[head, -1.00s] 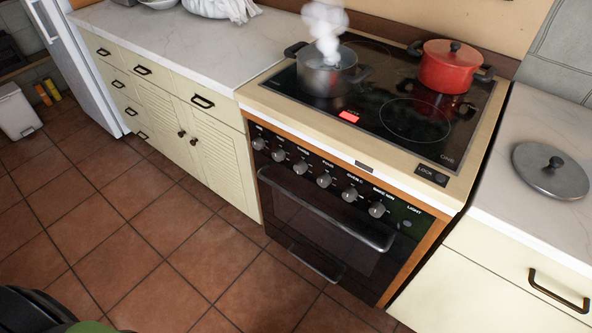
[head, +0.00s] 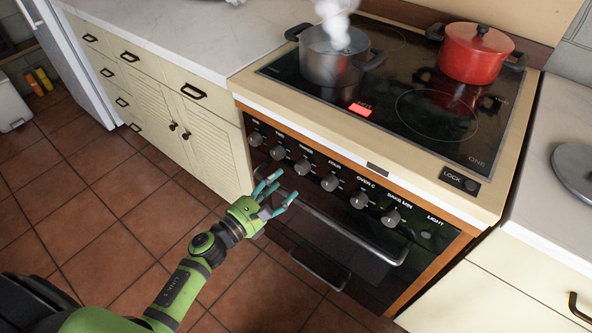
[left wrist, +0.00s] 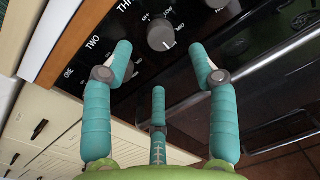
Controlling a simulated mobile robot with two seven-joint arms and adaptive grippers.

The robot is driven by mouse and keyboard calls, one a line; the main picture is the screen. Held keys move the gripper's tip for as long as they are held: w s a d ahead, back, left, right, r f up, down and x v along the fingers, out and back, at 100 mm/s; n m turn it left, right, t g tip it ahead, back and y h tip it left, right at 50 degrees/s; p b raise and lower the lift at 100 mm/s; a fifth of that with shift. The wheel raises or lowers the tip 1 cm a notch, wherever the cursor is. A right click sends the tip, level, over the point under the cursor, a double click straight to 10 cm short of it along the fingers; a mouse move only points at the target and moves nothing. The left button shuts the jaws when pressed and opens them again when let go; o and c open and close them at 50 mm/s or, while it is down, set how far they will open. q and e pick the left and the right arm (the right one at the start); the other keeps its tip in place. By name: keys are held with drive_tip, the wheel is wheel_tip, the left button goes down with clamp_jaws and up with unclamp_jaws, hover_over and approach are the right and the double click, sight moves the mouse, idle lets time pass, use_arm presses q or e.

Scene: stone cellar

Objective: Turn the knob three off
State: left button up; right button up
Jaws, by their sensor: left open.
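Knob three (head: 302,167) is a round grey knob on the stove's dark front panel, third from the left. In the left wrist view, knob three (left wrist: 161,36) shows with part of its label; a pale mark on it points down, away from the OFF print. My left gripper (head: 277,190) has three teal fingers, spread open and empty, in front of the panel just below the knobs. In the left wrist view its two upper fingertips (left wrist: 161,62) lie on either side of knob three. I cannot tell contact. My right gripper is out of view.
A grey pot (head: 330,67) steams on the glass cooktop (head: 395,123), behind a red lit indicator (head: 360,110). A red pot (head: 474,55) stands at the back right. The oven handle (head: 340,238) runs below the knobs. Tiled floor (head: 90,220) is clear at left.

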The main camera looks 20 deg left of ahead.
sight(299, 170)
use_arm(q)
drive_tip(key=p+x, duration=0.1)
drive_tip(key=x, duration=0.5)
drive_tip(key=shift+w, duration=0.2)
drive_tip(key=c, duration=1.2)
